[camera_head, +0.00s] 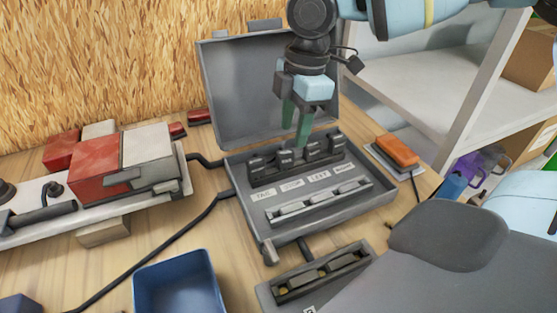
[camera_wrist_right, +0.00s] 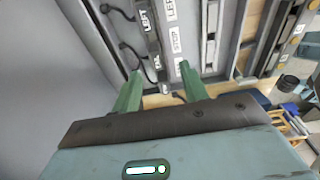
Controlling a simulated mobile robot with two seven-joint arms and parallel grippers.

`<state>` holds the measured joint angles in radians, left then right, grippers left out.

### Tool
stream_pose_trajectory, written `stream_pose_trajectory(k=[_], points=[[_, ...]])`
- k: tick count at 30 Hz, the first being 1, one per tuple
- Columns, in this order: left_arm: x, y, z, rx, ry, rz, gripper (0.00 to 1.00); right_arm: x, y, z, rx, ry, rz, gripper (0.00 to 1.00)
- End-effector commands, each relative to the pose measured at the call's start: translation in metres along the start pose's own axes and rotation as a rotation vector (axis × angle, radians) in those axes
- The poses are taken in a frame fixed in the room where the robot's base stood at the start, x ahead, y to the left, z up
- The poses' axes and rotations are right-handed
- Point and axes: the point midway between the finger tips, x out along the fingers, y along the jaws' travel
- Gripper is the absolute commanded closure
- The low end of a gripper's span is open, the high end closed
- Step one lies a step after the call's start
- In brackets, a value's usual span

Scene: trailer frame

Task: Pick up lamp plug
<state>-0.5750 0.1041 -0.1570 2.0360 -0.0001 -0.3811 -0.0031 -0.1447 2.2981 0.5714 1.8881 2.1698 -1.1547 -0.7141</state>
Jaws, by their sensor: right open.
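Several dark lamp plugs (camera_head: 285,158) stand in a row in a rack inside an open grey case. Labels TAIL, STOP, LEFT and one harder to read lie in front of them. My right gripper (camera_head: 295,122) points down just above the plug row, its green fingers apart with nothing between them. In the wrist view the right gripper (camera_wrist_right: 160,70) is open, near a dark plug labelled TAIL (camera_wrist_right: 156,58). Another plug marked LEFT (camera_wrist_right: 146,20) is farther up, with thin dark cables beside the row. Which plug is meant cannot be told. My left gripper is not visible.
The case's raised lid (camera_head: 235,90) stands behind the rack. A red and white lamp unit (camera_head: 98,165) is at left, a blue bin (camera_head: 178,285) in front, a grey socket strip (camera_head: 320,275) near the front, and an orange block (camera_head: 398,151) at right.

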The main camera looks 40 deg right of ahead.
Motion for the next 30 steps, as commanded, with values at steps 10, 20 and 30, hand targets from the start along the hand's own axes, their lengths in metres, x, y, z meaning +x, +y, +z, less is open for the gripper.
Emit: stream_pose_trajectory(k=[10,20,30], points=[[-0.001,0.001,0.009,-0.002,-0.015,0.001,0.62,0.025,0.0,0.0,-0.001,-0.001,-0.002,0.56],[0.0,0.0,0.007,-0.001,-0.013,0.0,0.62,0.058,0.007,-0.004,0.0,-0.005,-0.004,0.56],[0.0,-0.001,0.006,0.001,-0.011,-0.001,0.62,0.077,0.007,-0.004,0.001,-0.002,0.0,0.56]])
